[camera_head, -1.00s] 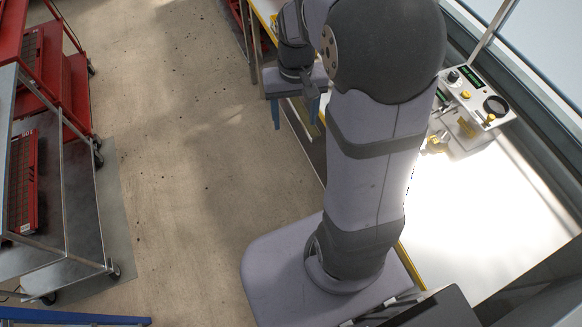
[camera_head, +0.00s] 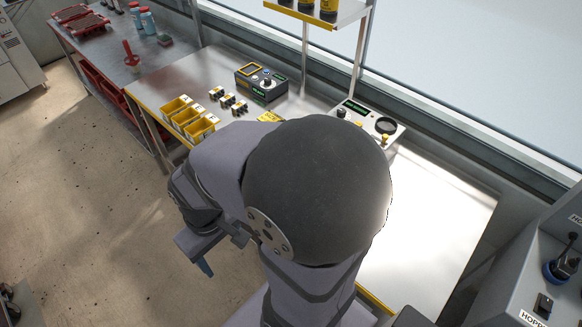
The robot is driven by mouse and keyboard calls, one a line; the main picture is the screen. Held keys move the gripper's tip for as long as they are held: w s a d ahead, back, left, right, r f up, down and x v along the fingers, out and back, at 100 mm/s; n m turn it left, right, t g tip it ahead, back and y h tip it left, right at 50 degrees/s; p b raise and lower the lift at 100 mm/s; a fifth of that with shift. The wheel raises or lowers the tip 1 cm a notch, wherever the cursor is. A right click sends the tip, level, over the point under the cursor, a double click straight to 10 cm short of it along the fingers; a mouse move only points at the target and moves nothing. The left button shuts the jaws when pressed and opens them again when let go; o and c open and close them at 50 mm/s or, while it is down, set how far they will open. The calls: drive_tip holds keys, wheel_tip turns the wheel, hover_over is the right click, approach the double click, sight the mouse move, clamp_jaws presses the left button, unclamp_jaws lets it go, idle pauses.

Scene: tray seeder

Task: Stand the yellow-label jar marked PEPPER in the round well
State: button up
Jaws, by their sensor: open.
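Dark jars with yellow bands (camera_head: 328,8) stand on a small raised shelf at the top edge of the head view. They are cut off by the frame, and I cannot read PEPPER on any of them. I cannot make out a round well; my arm covers part of the bench. My gripper (camera_head: 206,264) hangs over the floor at the left of my arm, in front of the bench and well apart from the jars.
Yellow bins (camera_head: 187,117), small dark parts (camera_head: 230,102) and a dark control box (camera_head: 262,83) sit on the metal bench (camera_head: 165,82). A grey panel (camera_head: 368,125) with a dial stands behind my arm. A grey hopper cabinet (camera_head: 530,255) is at right. The bright bench area right of my arm is clear.

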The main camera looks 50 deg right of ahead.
drive_tip(key=w+d+f+n+g+h+b, duration=0.1)
drive_tip(key=d+f+n+h+b, duration=0.15)
drive_tip(key=d, duration=0.55)
drive_tip(key=w+d+f+n+h+b, duration=0.1)
drive_tip(key=d+n+h, duration=0.25)
drive_tip(key=d, duration=0.55)
drive_tip(key=w+d+f+n+g+h+b, duration=0.1)
drive_tip(key=d+f+n+h+b, duration=0.15)
drive_tip(key=d, duration=0.55)
drive_tip(key=w+d+f+n+t+h+b, duration=0.1)
drive_tip(key=w+d+f+n+t, duration=0.1)
drive_tip(key=w+d+n, duration=0.1)
drive_tip(key=w+d+f+n+t+h+b, duration=0.1)
drive_tip(key=w+d+f+n+h, duration=0.1)
drive_tip(key=w+d+n, duration=0.2)
drive_tip(key=w+d+f+n+t+h+b, duration=0.1)
drive_tip(key=w+d+f+n+t, duration=0.1)
drive_tip(key=d+n, duration=0.3)
drive_tip(key=shift+w+d+f+t, duration=0.15)
drive_tip(key=shift+w+d, duration=0.2)
drive_tip(key=shift+d, duration=0.2)
drive_tip(key=shift+w+d+r+t, duration=0.15)
drive_tip(key=shift+w+d, duration=0.15)
drive_tip(key=shift+d, duration=0.25)
drive_tip(key=shift+w+d+f+n+t+h, duration=0.15)
drive_tip(key=shift+w+f+n+t+h, duration=0.2)
drive_tip(key=shift+n, duration=0.2)
drive_tip(key=shift+p+x, duration=1.05)
drive_tip(key=shift+x, duration=2.3)
drive_tip(key=shift+f, duration=0.1)
